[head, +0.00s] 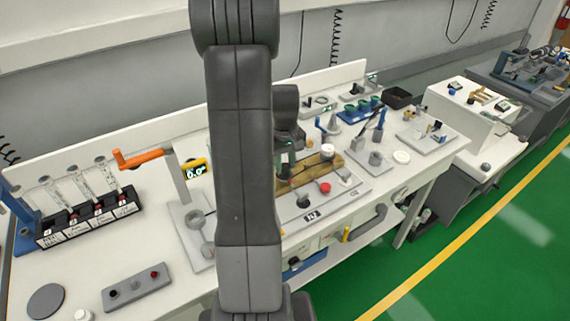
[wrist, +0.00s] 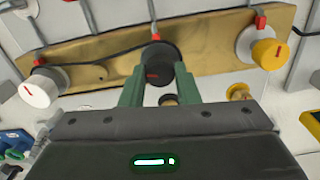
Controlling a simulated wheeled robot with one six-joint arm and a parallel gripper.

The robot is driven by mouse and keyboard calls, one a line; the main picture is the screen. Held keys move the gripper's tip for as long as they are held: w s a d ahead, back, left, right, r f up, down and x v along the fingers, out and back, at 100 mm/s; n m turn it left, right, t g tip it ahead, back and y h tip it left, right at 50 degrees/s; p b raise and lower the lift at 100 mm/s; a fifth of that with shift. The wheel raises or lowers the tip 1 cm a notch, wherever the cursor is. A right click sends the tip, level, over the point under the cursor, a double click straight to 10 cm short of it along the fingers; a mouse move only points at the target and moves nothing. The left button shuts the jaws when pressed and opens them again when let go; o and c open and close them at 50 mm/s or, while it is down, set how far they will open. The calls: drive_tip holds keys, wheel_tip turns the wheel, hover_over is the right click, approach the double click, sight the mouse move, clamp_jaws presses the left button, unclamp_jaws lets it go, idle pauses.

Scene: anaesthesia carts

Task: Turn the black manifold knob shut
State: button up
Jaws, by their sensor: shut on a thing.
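The black manifold knob (wrist: 157,61) sits in the middle of a brass manifold (wrist: 210,48) in the wrist view, with a red mark on its face. My gripper (wrist: 156,82) is at the knob, its two green fingers shut on either side of it. A white knob (wrist: 40,88) is on the left end of the manifold and a yellow knob (wrist: 268,53) on the right, each with a red mark. In the head view the manifold (head: 325,168) lies on a grey plate, and my arm hides part of it and the knob.
A red knob (head: 324,187) stands on the plate in front of the manifold. An orange-handled lever (head: 145,158) and a vial rack (head: 88,222) are to the left. A blue tray with green cups (head: 362,108) stands behind. The green floor in front is clear.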

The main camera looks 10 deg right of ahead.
drive_tip(key=m+b, duration=0.1)
drive_tip(key=m, duration=0.2)
drive_tip(key=shift+m, duration=0.4)
drive_tip(key=m, duration=0.3)
drive_tip(key=shift+m, duration=0.3)
drive_tip(key=m+b, duration=0.1)
drive_tip(key=m, duration=0.2)
drive_tip(key=shift+m, duration=0.3)
drive_tip(key=shift+r+m, duration=0.1)
drive_tip(key=shift+m, duration=1.8)
drive_tip(key=o, duration=1)
drive_tip(key=shift+c, duration=0.2)
